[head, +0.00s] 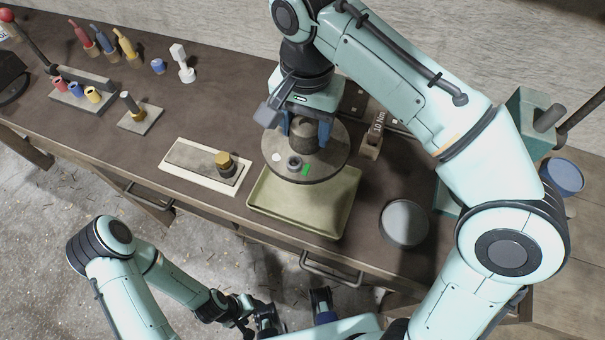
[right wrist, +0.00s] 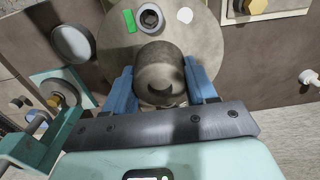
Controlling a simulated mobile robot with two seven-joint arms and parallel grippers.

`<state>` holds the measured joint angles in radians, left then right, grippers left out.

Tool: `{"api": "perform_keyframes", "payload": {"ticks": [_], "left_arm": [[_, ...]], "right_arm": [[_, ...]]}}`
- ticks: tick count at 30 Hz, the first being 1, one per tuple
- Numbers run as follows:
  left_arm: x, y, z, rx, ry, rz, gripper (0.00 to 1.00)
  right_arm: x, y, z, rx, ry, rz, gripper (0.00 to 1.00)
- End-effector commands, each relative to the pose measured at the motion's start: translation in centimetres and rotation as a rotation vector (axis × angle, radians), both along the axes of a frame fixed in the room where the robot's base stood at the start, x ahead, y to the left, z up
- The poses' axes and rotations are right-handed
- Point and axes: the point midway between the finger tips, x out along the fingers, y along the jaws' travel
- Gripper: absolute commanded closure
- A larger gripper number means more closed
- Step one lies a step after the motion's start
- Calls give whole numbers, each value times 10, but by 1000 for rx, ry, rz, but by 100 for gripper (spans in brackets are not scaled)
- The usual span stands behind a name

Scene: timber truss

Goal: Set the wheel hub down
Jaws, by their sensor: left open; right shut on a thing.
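The wheel hub (head: 325,168) is a grey round disc with a thick upright cylinder in its middle. It carries a green mark, a white spot and a small dark ring. It also shows in the right wrist view (right wrist: 190,38). My right gripper (head: 304,130) points down at it, its blue fingers on both sides of the cylinder, shut on it. The disc overlaps the back part of the olive tray (head: 300,218) in the head view; I cannot tell whether it touches anything below. My left gripper (head: 294,313) is open and low in front of the bench, apart from the hub.
Left of the tray lies a pale board with a brass knob (head: 225,162). A round grey lidded dish (head: 404,222) is to the right. A block marked 10 Nm (head: 372,140) stands behind right. Screwdrivers and a socket rack (head: 80,97) are far left. The tray's front part is clear.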

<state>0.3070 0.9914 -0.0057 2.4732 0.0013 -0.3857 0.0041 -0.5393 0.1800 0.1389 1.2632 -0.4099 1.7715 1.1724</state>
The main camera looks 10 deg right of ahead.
Motion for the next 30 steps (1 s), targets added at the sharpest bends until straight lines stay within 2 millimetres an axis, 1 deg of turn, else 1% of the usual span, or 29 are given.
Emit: {"api": "perform_keyframes", "payload": {"ticks": [1,3,9,13,15,18,23,27,30], "left_arm": [[-4,0,-8,0,5,1,36],[-6,0,-15,0,8,1,36],[-11,0,-32,0,14,1,36],[-13,0,-39,0,16,0,36],[-14,0,-42,0,17,1,36],[-14,0,-43,0,16,0,36],[-13,0,-45,0,14,1,36],[-13,0,-50,1,9,2,36],[-12,0,-51,2,6,2,36]], "right_arm": [[-1,-1,-15,-1,3,-1,97],[-1,-1,-34,-2,5,-2,97],[-1,-1,-85,-1,4,-1,97],[-1,-1,-115,-1,3,-1,97],[-1,-1,-127,-1,3,-1,97],[-1,0,-138,0,1,-1,97],[-1,-1,-149,0,1,-1,97],[-1,-1,-171,-1,3,-2,97],[-1,0,-183,0,2,-1,97]]}}
